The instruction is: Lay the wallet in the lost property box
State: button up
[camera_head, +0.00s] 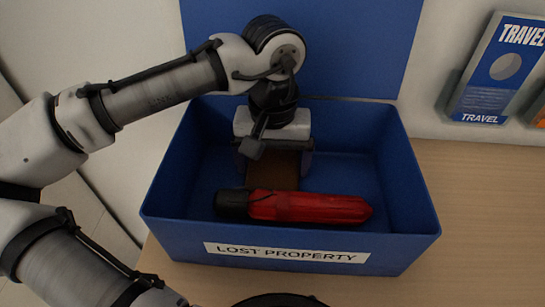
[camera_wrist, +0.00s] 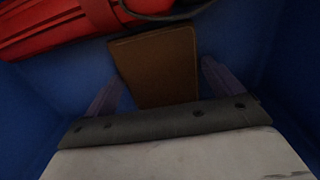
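The blue lost property box (camera_head: 180,232) stands on the counter with its label facing the front. My gripper (camera_head: 275,168) points down inside the box, near its back wall. The brown wallet (camera_head: 272,172) is low in the box between the fingers, its near end partly hidden behind the umbrella. In the wrist view the wallet (camera_wrist: 158,62) shows between the fingertips of my gripper (camera_wrist: 161,72), slightly tilted to them. Narrow gaps show on both sides, so the gripper looks open. Whether the wallet lies fully flat on the box floor is hard to tell.
A red folded umbrella (camera_head: 310,207) with a dark handle lies across the front of the box; it also shows in the wrist view (camera_wrist: 55,28). A travel leaflet holder (camera_head: 495,75) stands at the back right. The counter right of the box is clear.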

aim_at(272, 167)
jog(key=shift+o, duration=0.6)
jog(key=shift+w+f, duration=0.1)
jog(key=shift+w, duration=0.05)
notch_tip(272, 167, up, 12)
jog(key=b, duration=0.1)
jog(key=shift+r, duration=0.25)
dwell(0.8)
